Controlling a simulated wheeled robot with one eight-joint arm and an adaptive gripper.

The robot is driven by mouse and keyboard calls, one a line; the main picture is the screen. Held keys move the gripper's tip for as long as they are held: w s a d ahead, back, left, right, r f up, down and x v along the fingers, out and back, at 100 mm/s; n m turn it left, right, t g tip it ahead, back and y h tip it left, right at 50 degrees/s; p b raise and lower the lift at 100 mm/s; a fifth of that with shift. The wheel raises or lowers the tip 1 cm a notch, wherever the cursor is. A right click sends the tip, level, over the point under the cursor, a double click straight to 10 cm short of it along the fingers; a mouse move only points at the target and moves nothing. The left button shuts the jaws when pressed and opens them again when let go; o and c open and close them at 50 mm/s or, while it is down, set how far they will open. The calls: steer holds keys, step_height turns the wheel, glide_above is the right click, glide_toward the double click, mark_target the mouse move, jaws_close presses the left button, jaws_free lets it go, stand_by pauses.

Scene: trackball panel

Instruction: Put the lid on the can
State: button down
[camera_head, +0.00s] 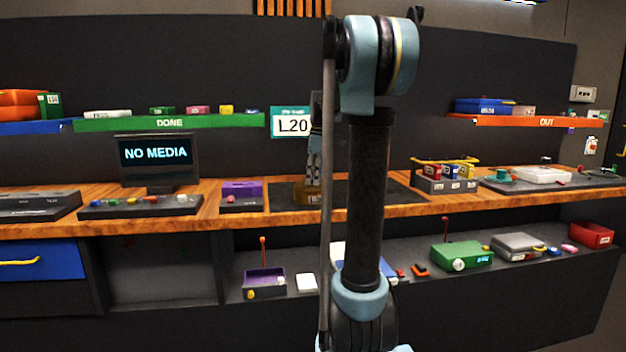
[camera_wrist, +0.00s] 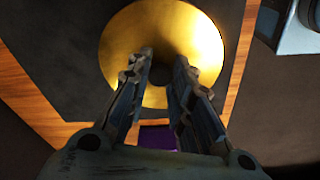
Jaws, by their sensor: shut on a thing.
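A gold, round, disc-like top (camera_wrist: 125,42), which looks like the lid, lies under my fingertips in the wrist view. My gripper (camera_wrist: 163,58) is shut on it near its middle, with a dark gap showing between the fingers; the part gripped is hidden. In the head view my gripper (camera_head: 313,182) points down over the dark mat on the bench. My arm hides part of this area. I cannot tell whether lid and can touch.
A dark mat (camera_head: 282,200) lies around the can on the wooden bench. A purple box (camera_head: 241,190) stands to the left, and a grey caddy (camera_head: 440,184) with small cans to the right. A monitor (camera_head: 155,157) stands further left. A lower shelf holds boxes.

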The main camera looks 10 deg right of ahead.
steer(key=c, duration=0.9)
jaws_free()
steer(key=shift+o, duration=0.2)
steer(key=shift+r, duration=0.15)
steer(key=shift+r, duration=3.35)
jaws_close()
